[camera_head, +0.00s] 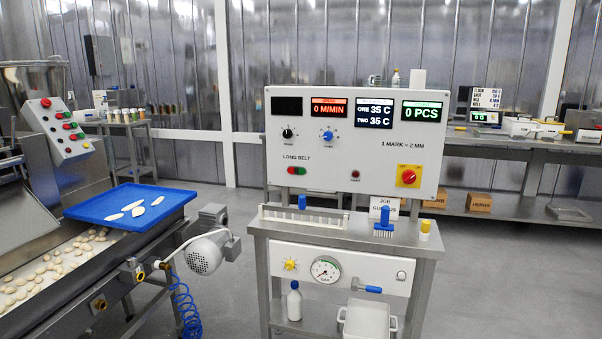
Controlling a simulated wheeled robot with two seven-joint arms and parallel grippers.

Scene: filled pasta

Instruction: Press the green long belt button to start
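A white control panel (360,240) stands upright at the back of a steel stand in the middle of the view. Under its LONG BELT label (297,157), at the lower left, sit a red button (291,170) and a green button (301,170) side by side. Both are small here, and whether either is pressed cannot be told. The speed display (329,108) above reads 0 M/MIN, and the display at the right (422,111) reads 0 PCS. Neither of my grippers is in view.
A conveyor with pale pieces (45,270) and a blue tray (130,204) stands at the left. Another button box (58,128) is above it. A blue brush (384,222) and a yellow-capped item (424,229) stand on the steel shelf before the panel.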

